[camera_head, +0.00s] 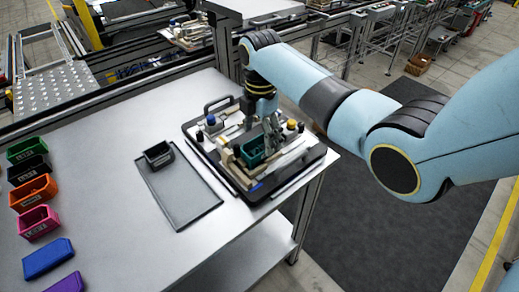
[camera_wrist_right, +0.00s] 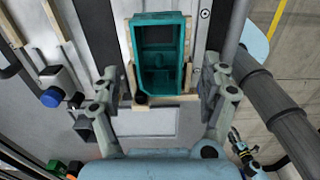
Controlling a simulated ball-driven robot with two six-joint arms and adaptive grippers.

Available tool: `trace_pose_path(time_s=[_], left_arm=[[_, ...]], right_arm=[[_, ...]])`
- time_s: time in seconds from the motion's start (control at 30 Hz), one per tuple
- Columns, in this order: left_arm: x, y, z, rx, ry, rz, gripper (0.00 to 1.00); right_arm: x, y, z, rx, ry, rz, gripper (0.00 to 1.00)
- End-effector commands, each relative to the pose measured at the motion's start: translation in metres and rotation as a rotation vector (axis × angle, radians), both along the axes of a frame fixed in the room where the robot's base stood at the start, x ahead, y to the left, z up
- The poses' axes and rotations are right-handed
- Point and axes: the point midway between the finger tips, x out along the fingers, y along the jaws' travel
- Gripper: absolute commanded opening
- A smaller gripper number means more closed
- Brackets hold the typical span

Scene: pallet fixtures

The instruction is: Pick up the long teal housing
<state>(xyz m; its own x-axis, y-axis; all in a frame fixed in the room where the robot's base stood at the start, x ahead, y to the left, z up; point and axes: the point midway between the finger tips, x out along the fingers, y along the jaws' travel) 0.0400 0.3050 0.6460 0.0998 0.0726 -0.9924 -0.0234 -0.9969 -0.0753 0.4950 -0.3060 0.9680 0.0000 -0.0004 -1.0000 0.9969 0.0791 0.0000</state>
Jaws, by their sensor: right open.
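The long teal housing (camera_head: 251,156) sits in a fixture on the black pallet (camera_head: 196,147) near the table's right edge. In the right wrist view the housing (camera_wrist_right: 158,50) is an open-topped rectangular box with a divider, held between tan blocks. My right gripper (camera_head: 262,138) is over the pallet, right at the housing, and partly hides it. In the wrist view the fingers of the right gripper (camera_wrist_right: 160,78) stand apart on either side of the housing's near end, with visible gaps.
A grey tray (camera_head: 180,200) with a small dark box (camera_head: 158,154) lies left of the pallet. Several coloured bins, including an orange one (camera_head: 33,192), line the table's left side. Knobs, a blue one (camera_wrist_right: 50,98) among them, stand beside the fixture. The table's middle is clear.

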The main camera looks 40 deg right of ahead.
Motion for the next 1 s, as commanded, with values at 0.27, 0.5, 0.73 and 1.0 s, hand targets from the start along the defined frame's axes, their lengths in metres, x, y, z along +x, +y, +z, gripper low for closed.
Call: trace_pose_path(time_s=[0.27, 0.5, 0.73, 1.0], left_arm=[[0.001, 0.000, 0.003, 0.000, -0.001, 0.000, 0.40], [0.001, 0.000, 0.003, 0.001, -0.001, 0.000, 0.40], [0.001, 0.001, 0.003, 0.001, -0.001, 0.000, 0.40], [0.001, 0.001, 0.003, 0.001, -0.001, 0.000, 0.40]], right_arm=[[0.001, 0.003, -0.035, 0.001, 0.001, 0.000, 0.79], [0.001, 0.003, -0.036, 0.000, 0.000, 0.000, 0.78], [0.001, 0.002, -0.036, 0.000, 0.000, -0.001, 0.47], [0.001, 0.002, -0.036, 0.000, 0.000, -0.001, 0.14]])
